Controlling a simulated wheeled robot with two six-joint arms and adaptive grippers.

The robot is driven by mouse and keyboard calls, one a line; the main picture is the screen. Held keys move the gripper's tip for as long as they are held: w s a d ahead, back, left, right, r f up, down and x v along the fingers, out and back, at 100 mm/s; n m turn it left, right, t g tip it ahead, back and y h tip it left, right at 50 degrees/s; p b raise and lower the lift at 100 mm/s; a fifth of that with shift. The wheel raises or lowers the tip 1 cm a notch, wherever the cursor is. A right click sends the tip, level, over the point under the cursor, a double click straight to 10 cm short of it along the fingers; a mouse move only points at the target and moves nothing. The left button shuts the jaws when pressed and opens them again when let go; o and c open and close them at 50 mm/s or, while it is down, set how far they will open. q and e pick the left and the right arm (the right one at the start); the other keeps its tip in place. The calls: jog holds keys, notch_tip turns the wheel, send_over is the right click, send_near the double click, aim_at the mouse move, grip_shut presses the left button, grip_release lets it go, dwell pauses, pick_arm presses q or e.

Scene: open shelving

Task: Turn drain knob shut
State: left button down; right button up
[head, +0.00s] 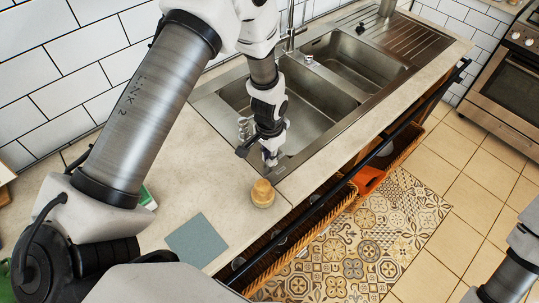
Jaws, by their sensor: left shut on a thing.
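The steel sink (196,104) is set in the pale counter and has two basins. My left gripper (270,154) points down at the sink's near left corner, by the rim of the left basin. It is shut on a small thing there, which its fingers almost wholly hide. From its place at the sink it appears to be the drain knob, but how far it is turned cannot be seen. My right arm shows at the lower right edge, with its gripper out of view.
A small wooden-topped jar (262,193) stands on the counter close to my left gripper. A blue-grey mat (197,241) lies nearer. The faucet (291,30) rises behind the sink. Open shelving with baskets (283,265) is below the counter edge. An oven (505,85) stands at right.

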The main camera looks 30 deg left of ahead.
pick_arm(q)
jog(key=shift+s+f, duration=0.15)
jog(key=shift+s, duration=0.1)
jog(key=c, duration=1.2)
grip_release()
jog(key=shift+w, duration=0.1)
jog(key=shift+r, duration=0.25)
notch_tip(320, 180, up, 12)
jog(key=shift+f, duration=0.2)
